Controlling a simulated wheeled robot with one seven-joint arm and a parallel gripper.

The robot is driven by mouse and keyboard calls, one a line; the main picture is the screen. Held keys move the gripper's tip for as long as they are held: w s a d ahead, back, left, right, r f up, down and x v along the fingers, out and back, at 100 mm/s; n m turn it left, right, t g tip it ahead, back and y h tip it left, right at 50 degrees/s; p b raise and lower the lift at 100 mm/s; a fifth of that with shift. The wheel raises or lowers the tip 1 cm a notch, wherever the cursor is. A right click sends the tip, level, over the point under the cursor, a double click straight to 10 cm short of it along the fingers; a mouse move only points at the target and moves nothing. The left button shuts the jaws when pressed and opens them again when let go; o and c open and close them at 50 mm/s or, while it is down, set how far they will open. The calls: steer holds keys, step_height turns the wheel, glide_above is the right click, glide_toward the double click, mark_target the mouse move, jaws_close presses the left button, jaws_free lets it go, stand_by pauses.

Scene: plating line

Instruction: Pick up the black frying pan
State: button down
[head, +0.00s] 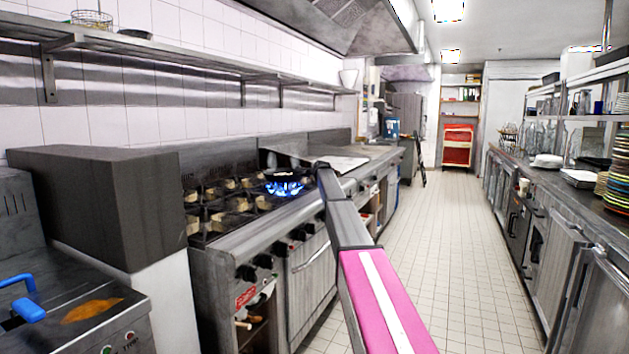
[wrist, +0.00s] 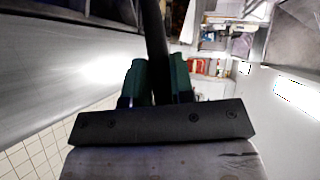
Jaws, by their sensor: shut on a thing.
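The black frying pan (head: 284,174) is over a lit burner with blue flames on the stove, left of my arm's end in the head view. I cannot tell whether it rests on the burner or is slightly above it. My gripper (head: 318,168) is at the pan's right side, small and dark there. In the wrist view, the two green fingers of my gripper (wrist: 158,82) are shut on the pan's black handle (wrist: 153,35), which runs up between them. Most of the pan's body is not clear in the wrist view.
The stove (head: 225,205) has several other burners. A grey fryer (head: 75,310) with a blue handle stands at the near left. A wall shelf (head: 190,52) runs above the stove. The tiled aisle floor (head: 455,230) is clear. Stacked plates (head: 618,180) stand on the right counter.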

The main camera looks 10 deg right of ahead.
steer(key=s+a+r, duration=0.5)
steer(key=a+r, duration=0.2)
steer(key=a, duration=0.3)
steer(key=shift+a, duration=0.25)
steer(key=shift+d, duration=0.1)
steer(key=shift+w+d, duration=0.85)
steer(key=shift+d, duration=0.85)
steer(key=shift+w+d, duration=0.85)
steer(key=shift+d, duration=0.9)
steer(key=shift+w+d, duration=0.85)
steer(key=shift+d, duration=0.85)
steer(key=shift+f, duration=0.1)
steer(key=shift+f, duration=5.2)
